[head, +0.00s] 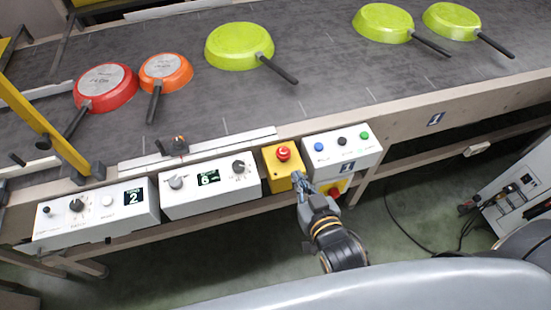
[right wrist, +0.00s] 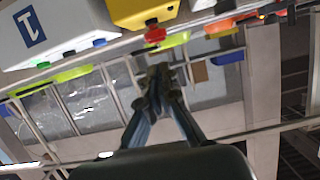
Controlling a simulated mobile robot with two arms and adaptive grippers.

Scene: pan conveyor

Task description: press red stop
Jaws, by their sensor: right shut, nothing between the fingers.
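The red stop button (head: 284,153) sits on top of a yellow box (head: 271,170) at the front edge of the conveyor. In the right wrist view the red button (right wrist: 154,34) shows under the yellow box (right wrist: 135,12), with the picture turned over. My right gripper (head: 297,178) is shut and empty, just in front of and slightly right of the button. In the right wrist view its closed fingertips (right wrist: 158,72) point towards the button, with a visible gap between them. My left gripper is not in view.
White control boxes flank the yellow box: one at left (head: 205,199) with a display, one at right (head: 350,146) with blue, black and green buttons. Upturned pans, such as a red one (head: 105,86) and a green one (head: 238,45), lie on the dark belt (head: 330,75).

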